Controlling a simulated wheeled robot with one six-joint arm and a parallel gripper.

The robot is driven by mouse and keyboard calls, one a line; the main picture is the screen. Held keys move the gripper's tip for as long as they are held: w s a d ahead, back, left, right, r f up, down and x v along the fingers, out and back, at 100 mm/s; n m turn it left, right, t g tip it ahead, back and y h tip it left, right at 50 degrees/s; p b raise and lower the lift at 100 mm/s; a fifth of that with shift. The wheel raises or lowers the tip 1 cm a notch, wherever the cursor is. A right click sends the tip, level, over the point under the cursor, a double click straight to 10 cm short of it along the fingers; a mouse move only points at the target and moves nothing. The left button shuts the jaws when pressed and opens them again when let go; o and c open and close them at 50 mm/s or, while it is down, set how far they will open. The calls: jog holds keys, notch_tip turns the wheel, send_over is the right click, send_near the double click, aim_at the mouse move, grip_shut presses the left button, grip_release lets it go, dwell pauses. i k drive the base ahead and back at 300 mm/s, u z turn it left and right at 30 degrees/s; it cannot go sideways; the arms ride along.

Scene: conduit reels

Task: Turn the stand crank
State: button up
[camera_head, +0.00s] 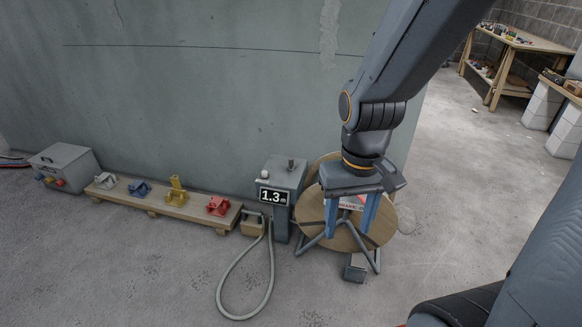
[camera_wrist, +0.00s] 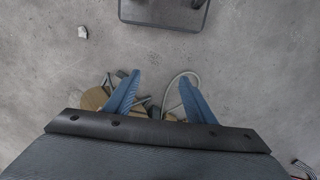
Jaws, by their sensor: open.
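A wooden reel (camera_head: 382,228) stands on grey splayed legs (camera_head: 312,243) in front of the wall in the head view. A grey post (camera_head: 281,222) with a display reading 1.3 m stands just left of it. The post carries a pale ball and a small dark knob on top. I cannot make out the stand crank for certain; my gripper and wrist cover part of the reel. My gripper (camera_head: 351,226) points down in front of the reel with its blue fingers apart and nothing between them. In the wrist view the open fingers (camera_wrist: 159,84) show above part of the reel (camera_wrist: 94,99).
A grey hose loop (camera_head: 222,289) lies on the floor left of the reel. A low wooden bench (camera_head: 150,205) holds blue, yellow, red and grey pieces. A grey box (camera_head: 62,163) stands far left. A workbench (camera_head: 507,75) is at the back right.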

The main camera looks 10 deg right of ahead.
aim_at(292, 164)
jog(key=k, duration=0.65)
jog(key=z, duration=0.55)
jog(key=i, duration=1.35)
jog(key=u, duration=0.55)
jog(key=i, duration=0.4)
jog(key=u, duration=0.3)
